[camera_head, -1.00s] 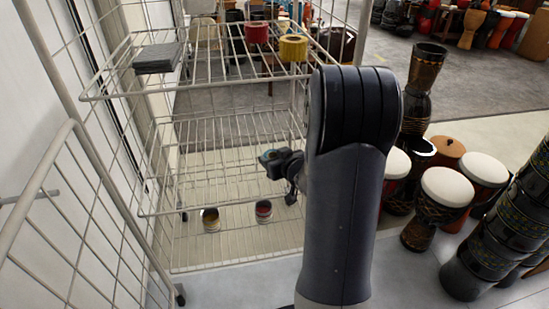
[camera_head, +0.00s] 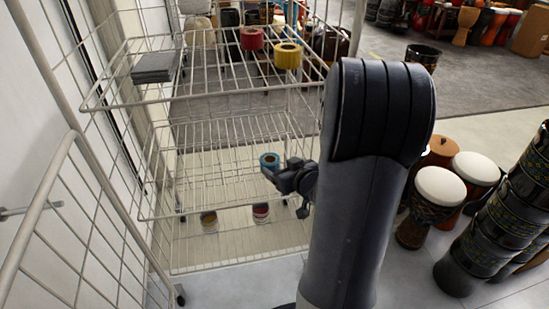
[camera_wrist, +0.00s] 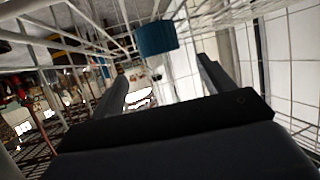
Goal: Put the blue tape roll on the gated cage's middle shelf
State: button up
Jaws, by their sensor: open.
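The blue tape roll (camera_head: 269,160) sits upright on its flat side at the right part of the cage's middle shelf (camera_head: 200,209), a wire shelf. My gripper (camera_head: 276,174) is just below and to the right of the roll in the head view, open and apparently apart from it. In the wrist view the blue tape roll (camera_wrist: 157,38) shows beyond my open fingers (camera_wrist: 162,75), with nothing between them. The roll's underside contact with the wires is too small to see clearly.
The top shelf holds a grey stack (camera_head: 155,66), a red roll (camera_head: 251,38) and a yellow roll (camera_head: 288,56). Two cans (camera_head: 209,219) (camera_head: 260,211) stand below. The open gate (camera_head: 62,165) is at left; drums (camera_head: 428,205) stand at right. The middle shelf's left side is bare.

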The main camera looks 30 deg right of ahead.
jog(key=shift+p+v, duration=0.45)
jog(key=shift+v, duration=1.6)
